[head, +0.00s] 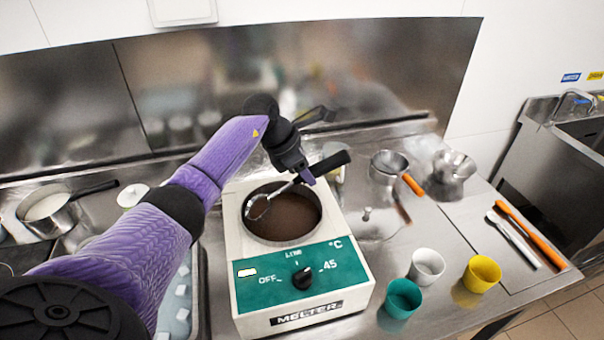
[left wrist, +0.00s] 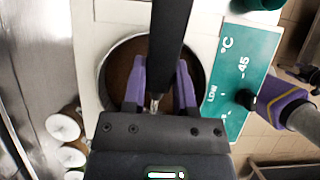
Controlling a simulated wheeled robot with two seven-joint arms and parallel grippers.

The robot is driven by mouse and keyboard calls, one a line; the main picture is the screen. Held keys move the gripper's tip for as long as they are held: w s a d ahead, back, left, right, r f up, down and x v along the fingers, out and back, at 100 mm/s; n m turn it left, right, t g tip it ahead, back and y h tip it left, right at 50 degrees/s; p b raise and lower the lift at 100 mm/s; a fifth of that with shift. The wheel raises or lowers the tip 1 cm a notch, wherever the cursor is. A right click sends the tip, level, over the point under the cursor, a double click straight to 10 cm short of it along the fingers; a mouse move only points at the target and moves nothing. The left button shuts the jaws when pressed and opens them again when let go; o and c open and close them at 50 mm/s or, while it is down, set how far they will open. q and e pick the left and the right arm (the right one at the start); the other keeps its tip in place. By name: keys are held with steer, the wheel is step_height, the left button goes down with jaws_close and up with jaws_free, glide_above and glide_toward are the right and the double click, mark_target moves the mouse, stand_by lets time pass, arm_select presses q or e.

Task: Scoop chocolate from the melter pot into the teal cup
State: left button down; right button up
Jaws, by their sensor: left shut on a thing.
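The melter pot (head: 284,222) is a round opening of brown chocolate in a white machine with a teal front panel. My left gripper (head: 306,177) is shut on the black handle of a metal scoop (head: 258,207), above the back right of the pot. The scoop's head is over the left part of the opening; whether it touches the chocolate I cannot tell. In the left wrist view the handle (left wrist: 170,35) runs between the purple fingers (left wrist: 160,88). The teal cup (head: 403,300) stands upright right of the melter.
A white cup (head: 427,266) and a yellow cup (head: 481,274) stand beside the teal cup. Behind are a pan with an orange handle (head: 389,167) and a metal bowl (head: 454,167). Spatulas (head: 530,236) lie at right. A saucepan (head: 46,209) is far left.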

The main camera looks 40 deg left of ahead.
mark_target(325, 162)
arm_select(q)
steer(key=r, duration=0.1)
steer(key=r+p, duration=0.1)
steer(key=r, duration=0.1)
steer(key=shift+w+d+p, duration=0.15)
steer(key=shift+w+p, duration=0.1)
steer(key=shift+p, duration=0.05)
steer(key=shift+w+d+g, duration=0.25)
steer(key=shift+w+g, duration=0.05)
steer(key=shift+w+d+f+g+y+b, duration=0.35)
steer(key=shift+w+d+g+y+b, duration=0.2)
steer(key=shift+w+g+y+b, duration=0.25)
steer(key=shift+d+f+b, duration=0.1)
steer(key=shift+f+b, duration=0.05)
steer(key=shift+b, duration=0.2)
steer(key=shift+w+g+y+b, duration=0.1)
steer(key=shift+g+y+b, duration=0.2)
steer(key=shift+y+b, duration=0.1)
steer(key=shift+d+r, duration=0.1)
steer(key=shift+r, duration=0.15)
